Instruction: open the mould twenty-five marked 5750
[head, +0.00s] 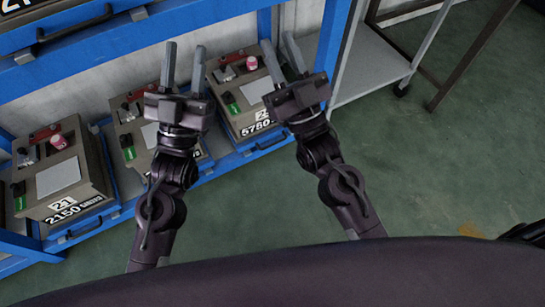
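A grey-brown box mould (228,83) sits on the blue rack's lower shelf. Its label (256,127) reads a partly hidden "2" and a number like 5750 or 5780. It has a red part, a green part and a pale plate on top. My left gripper (185,48) is open and empty, pointing away over the middle mould and the near-left side of this one. My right gripper (279,42) is open and empty at this mould's right side, overlapping its right edge in the picture. I cannot tell whether either touches anything.
A mould marked 21, 2150 (88,168) sits at the left. A middle mould (129,108) is partly hidden by my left arm. The blue upper shelf (110,40) lies above. A grey cart (372,65) stands right; the green floor (450,160) is clear.

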